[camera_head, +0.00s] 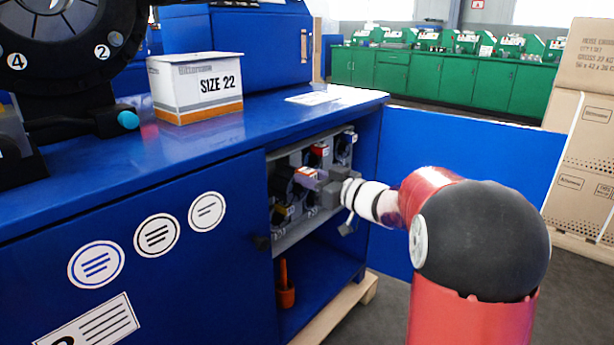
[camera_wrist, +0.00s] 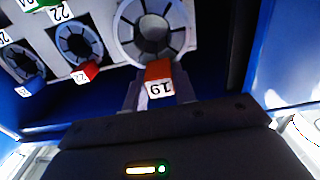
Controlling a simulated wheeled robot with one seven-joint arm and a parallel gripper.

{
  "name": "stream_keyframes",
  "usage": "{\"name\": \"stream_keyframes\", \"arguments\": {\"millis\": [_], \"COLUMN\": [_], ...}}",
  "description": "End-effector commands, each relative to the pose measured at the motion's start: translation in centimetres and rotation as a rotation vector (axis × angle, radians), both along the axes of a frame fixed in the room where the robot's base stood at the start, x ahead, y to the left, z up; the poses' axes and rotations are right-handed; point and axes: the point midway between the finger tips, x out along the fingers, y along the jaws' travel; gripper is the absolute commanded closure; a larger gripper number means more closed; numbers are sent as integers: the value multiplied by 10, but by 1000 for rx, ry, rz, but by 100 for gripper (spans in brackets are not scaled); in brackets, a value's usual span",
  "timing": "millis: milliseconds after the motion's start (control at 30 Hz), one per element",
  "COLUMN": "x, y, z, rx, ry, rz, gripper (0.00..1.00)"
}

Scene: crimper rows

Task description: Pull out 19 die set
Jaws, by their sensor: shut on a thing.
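The 19 die set (camera_wrist: 152,32) is a grey segmented ring with a red tab (camera_wrist: 158,70) and a white label reading 19, which appears upside down in the wrist view. My gripper (camera_wrist: 160,84) is shut on the red tab, one finger on each side. The ring looks larger and nearer to the camera than its neighbours; I cannot tell how far it stands out from the rack. In the head view my gripper (camera_head: 322,186) reaches into the open cabinet bay, at the die rack (camera_head: 290,236), and mostly hides the held die set.
Neighbouring die sets, one with a red tab labelled 22 (camera_wrist: 78,42) and one with a blue tab (camera_wrist: 24,62), sit left in the wrist view. The blue cabinet (camera_head: 130,235) carries a SIZE 22 box (camera_head: 196,88). An orange-handled item (camera_head: 286,290) stands on the lower shelf.

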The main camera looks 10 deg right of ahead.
Motion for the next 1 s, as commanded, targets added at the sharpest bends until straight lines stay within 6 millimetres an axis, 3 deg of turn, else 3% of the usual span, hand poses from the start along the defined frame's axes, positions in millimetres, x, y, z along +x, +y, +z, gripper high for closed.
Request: {"name": "stream_keyframes", "arguments": {"millis": [500, 1000], "x": [-15, -16], "y": [-11, -11], "z": [6, 6], "rx": [2, 3], "ry": [-12, -11], "rz": [0, 1], "gripper": [100, 100]}}
